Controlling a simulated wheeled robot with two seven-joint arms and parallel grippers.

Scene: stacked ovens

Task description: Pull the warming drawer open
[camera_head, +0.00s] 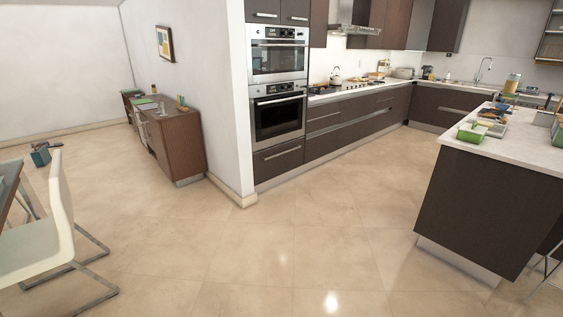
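The warming drawer (279,159) is a dark brown front with a long metal bar handle (283,152). It looks shut and sits at the bottom of the tall oven column, near the floor. Above it are the lower oven (278,115) with a black glass door and the upper oven (278,57) in steel, both with bar handles and both shut. The column stands well ahead of me across the floor. Neither of my grippers shows in the head view.
Open tile floor (290,240) lies between me and the ovens. A wall end (238,100) borders the column on the left. A kitchen island (490,190) stands at right, a white chair (45,235) at left. Base cabinets (340,125) run right of the ovens.

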